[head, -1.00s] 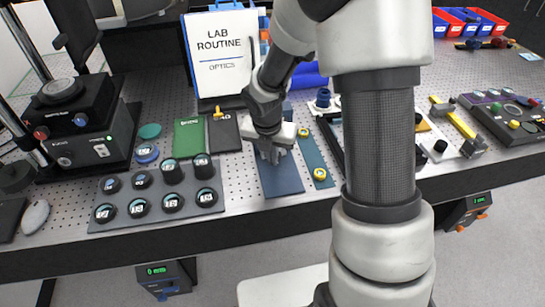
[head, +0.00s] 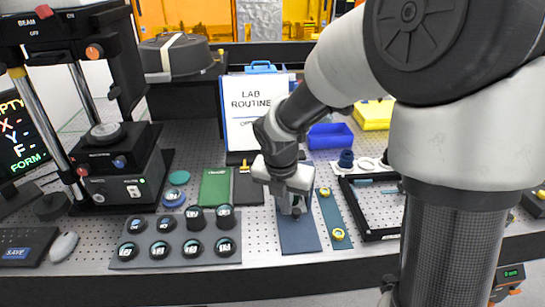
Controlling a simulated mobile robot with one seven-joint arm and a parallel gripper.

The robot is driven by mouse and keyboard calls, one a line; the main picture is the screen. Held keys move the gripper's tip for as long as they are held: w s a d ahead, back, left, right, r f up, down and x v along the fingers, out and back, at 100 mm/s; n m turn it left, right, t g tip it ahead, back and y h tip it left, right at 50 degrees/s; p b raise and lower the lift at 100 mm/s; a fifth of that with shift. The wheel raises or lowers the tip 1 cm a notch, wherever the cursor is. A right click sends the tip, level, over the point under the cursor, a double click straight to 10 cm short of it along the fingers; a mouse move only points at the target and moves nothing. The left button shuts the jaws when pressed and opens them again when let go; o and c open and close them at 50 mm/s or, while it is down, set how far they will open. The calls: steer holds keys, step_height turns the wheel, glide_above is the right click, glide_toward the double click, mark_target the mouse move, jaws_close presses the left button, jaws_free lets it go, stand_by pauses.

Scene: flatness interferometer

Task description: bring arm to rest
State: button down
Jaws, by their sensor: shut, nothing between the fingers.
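My gripper (head: 296,210) is in the middle of the head view, at the end of my arm, which comes in from the right. It points down over a dark blue mat (head: 299,238) on the bench. The fingers are small in the picture and look closed, with nothing seen between them. I cannot tell the exact height of the fingertips above the mat. My arm hides part of the bench on the right.
The interferometer (head: 110,160) stands at the left beside a screen (head: 22,140). A grey tray (head: 120,264) holds several round lidded optics. A LAB ROUTINE sign (head: 240,118) stands behind. A blue strip (head: 329,216) and a black frame (head: 374,234) lie right of the mat.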

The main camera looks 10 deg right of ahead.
steer(key=s+d+r+m+t, duration=0.1)
steer(key=s+d+r+m, duration=0.1)
steer(key=s+r+m, duration=0.6)
steer(key=s+d+r+m+t+y, duration=0.1)
steer(key=s+r+m, duration=0.8)
steer(key=m, duration=1.3)
steer(key=shift+s+d+r+m+t+p, duration=0.2)
steer(key=shift+s+d+m+t+p, duration=0.3)
steer(key=shift+s+d, duration=0.6)
steer(key=shift+w, duration=0.1)
